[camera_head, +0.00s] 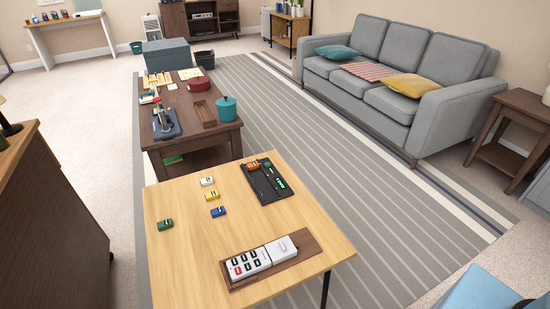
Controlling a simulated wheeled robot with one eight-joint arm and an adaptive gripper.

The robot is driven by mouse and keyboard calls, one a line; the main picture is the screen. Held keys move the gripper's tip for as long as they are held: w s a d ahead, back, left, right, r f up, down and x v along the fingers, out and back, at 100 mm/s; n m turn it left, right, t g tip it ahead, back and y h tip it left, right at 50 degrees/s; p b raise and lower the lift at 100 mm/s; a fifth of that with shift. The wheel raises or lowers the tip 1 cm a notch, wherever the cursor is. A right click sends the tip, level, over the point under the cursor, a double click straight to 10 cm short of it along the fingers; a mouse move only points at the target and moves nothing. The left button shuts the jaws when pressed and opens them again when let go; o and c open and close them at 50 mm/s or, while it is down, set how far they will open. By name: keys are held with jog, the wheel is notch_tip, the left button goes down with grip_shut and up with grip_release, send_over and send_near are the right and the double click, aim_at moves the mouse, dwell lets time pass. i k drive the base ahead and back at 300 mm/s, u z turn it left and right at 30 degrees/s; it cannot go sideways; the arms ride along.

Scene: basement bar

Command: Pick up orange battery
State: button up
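A small orange block with a dark part, which looks like the orange battery (253,165), lies at the far end of the black tray (262,196) on the light wooden table (180,270). It is too small to make out in detail. Similar small blocks stand to the left of the tray: a white one (207,181), a yellow one (212,195), a blue one (218,211) and a green one (165,224). My gripper is not seen in this view.
A wooden tray (305,240) with white devices lies near the table's front edge. A green-handled item (280,183) lies in the black tray. Behind stands a dark coffee table (222,139) with a teal pot (226,109). A grey sofa (385,100) is right; striped rug lies between.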

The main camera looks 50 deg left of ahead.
aim_at(253, 166)
jog(key=i, duration=2.5)
jog(key=u, duration=4.15)
jog(key=i, duration=0.9)
jog(key=u, duration=0.05)
